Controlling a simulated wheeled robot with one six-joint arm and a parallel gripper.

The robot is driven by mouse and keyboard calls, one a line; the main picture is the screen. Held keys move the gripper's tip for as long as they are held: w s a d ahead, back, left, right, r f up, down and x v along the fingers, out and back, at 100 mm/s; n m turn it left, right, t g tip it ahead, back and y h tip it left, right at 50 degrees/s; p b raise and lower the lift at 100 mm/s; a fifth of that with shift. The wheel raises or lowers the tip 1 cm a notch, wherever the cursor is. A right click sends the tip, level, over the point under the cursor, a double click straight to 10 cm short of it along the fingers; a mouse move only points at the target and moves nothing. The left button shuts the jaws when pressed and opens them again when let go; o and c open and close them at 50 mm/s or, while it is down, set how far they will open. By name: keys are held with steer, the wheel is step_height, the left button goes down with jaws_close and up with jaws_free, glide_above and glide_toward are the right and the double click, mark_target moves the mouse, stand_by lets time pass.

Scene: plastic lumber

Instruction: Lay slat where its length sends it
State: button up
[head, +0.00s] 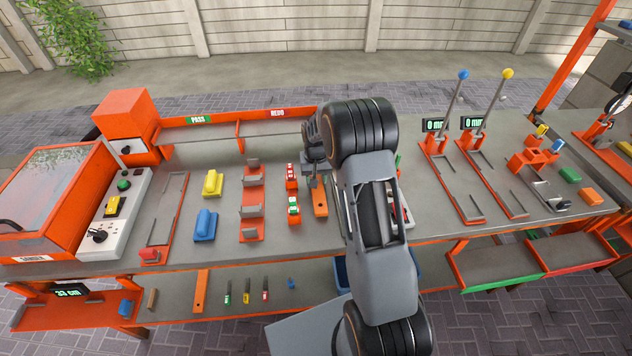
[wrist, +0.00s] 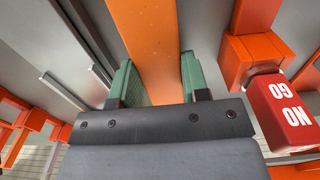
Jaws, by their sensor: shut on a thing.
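My gripper (head: 314,172) is shut on an orange slat (head: 320,203), whose near end shows below the jaws over the grey bench. In the wrist view the slat (wrist: 152,45) runs away from me between the two green finger pads (wrist: 159,83). My arm hides part of the bench around it, and I cannot tell whether the slat touches the surface. At the back of the bench is a trough with a green PASS label (head: 197,119) and a red REDO label (head: 277,112).
Just left of the slat stand a red gauge block (head: 291,172) and a green one (head: 294,208); the red one (wrist: 290,108) reads NO GO. Two levers with 0 mm displays (head: 434,125) are to the right. Another orange strip (head: 201,290) is on the lower shelf, near a 33 cm display (head: 69,292).

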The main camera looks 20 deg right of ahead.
steer(key=shift+f, duration=0.4)
steer(key=o, duration=1)
